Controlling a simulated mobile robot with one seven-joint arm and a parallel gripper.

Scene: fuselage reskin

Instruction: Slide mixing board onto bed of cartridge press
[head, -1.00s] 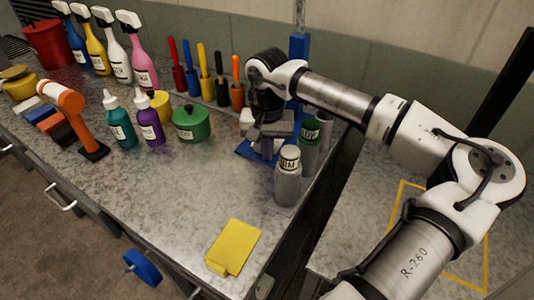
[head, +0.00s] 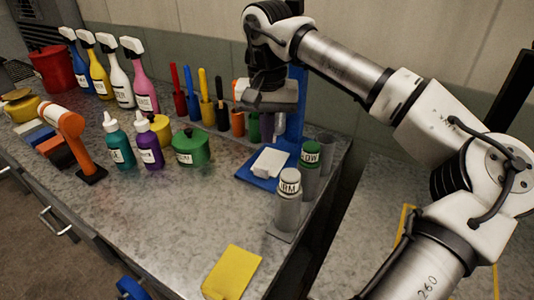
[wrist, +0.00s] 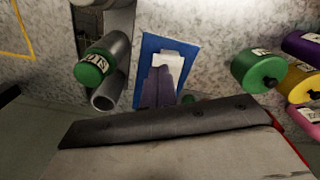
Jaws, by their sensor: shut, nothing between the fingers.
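The press is blue, with a tall column (head: 296,105) and a flat bed (head: 256,180) at the right end of the bench. A small white board with a raised block, which I take as the mixing board (head: 270,162), lies on the bed. In the wrist view the white board (wrist: 168,62) shows on the blue bed (wrist: 150,45), partly hidden by my fingers. My gripper (head: 271,136) is above the bed and apart from the board. Its purple-grey fingers are shut and empty; they also show in the wrist view (wrist: 160,72).
Grey cartridges (head: 288,205) with white and green caps stand close in front and right of the bed. A green pot (head: 191,148), bottles and upright brushes stand to the left. A yellow plate (head: 232,272) lies at the front edge. The bench middle is clear.

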